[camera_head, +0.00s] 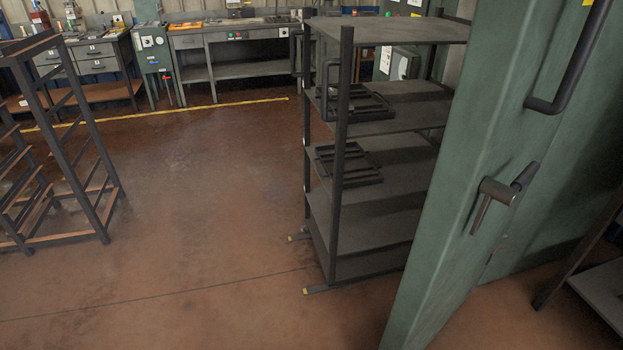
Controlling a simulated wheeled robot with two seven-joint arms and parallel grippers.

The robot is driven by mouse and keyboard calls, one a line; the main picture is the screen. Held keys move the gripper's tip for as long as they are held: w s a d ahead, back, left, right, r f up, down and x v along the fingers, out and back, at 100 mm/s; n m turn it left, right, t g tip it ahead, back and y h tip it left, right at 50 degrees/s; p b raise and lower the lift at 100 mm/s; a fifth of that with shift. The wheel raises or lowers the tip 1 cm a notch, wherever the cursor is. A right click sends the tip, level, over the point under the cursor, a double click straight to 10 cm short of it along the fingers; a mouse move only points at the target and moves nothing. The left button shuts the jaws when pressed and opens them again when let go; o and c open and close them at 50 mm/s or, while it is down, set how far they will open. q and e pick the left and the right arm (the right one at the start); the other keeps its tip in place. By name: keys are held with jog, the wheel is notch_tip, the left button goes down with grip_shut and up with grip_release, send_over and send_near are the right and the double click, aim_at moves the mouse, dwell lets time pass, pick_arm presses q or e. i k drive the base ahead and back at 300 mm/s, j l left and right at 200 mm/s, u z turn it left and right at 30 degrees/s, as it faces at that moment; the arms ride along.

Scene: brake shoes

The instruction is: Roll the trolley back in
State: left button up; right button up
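The trolley (375,208) is a tall dark rack with several flat shelves, standing upright on the floor right of the middle. Dark upright handles (330,80) show on its left side. Two of its shelves carry dark slatted frames, one higher (352,102) and one lower (347,163). A green door or panel (470,150) with a bar handle and a lever handle (503,192) stands in front of the trolley's right part and hides it. Neither of my grippers is in view.
A dark metal rack (75,150) stands at the left. Grey workbenches (235,42) line the back wall behind a yellow floor line (200,107). The brown floor (190,210) between rack and trolley is clear. A low shelf (603,290) shows at the lower right.

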aim_at(356, 234)
jog(key=i+j+z, duration=0.25)
jog(key=i+j, duration=0.4)
jog(key=j, duration=0.15)
